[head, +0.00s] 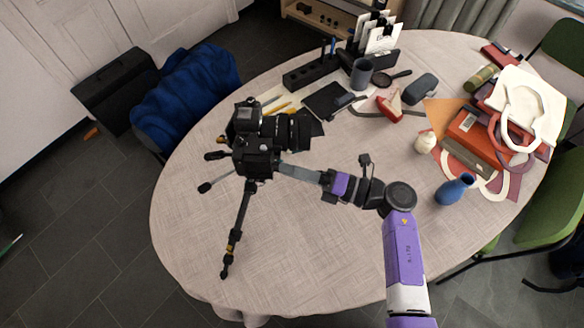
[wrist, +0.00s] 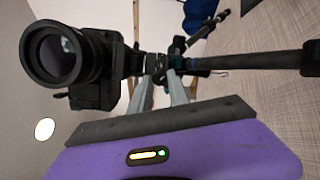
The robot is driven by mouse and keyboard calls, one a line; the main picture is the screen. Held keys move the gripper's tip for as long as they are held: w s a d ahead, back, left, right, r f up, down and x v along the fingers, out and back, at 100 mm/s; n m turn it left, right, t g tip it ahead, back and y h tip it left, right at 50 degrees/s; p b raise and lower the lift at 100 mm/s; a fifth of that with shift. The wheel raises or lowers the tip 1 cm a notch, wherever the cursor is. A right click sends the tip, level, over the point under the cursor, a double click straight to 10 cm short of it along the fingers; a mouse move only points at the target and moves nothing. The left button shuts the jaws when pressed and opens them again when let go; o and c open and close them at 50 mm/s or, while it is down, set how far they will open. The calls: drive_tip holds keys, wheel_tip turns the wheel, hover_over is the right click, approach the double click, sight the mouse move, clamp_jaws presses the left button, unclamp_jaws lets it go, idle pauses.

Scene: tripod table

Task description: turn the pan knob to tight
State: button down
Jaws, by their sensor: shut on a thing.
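A black camera (head: 262,128) with a large lens sits on the tripod head (head: 255,163) on the round table. My gripper (head: 279,168) reaches in from the right, and its fingertips are at the side of the tripod head, just below the camera. In the wrist view, my gripper (wrist: 158,76) is shut on the small dark pan knob (wrist: 156,63), which is mostly hidden between the fingertips. The camera lens (wrist: 58,54) is close to the left finger there. Knob markings cannot be read.
A tripod leg (head: 238,228) stretches toward the table's near edge; another tripod leg (wrist: 255,63) runs right in the wrist view. A blue vase (head: 454,189) and a small white jar (head: 425,142) stand right of my arm. The front table surface is clear.

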drive_tip(key=c, duration=1.3)
unclamp_jaws()
drive_tip(key=shift+o, duration=0.2)
drive_tip(key=shift+f, duration=0.1)
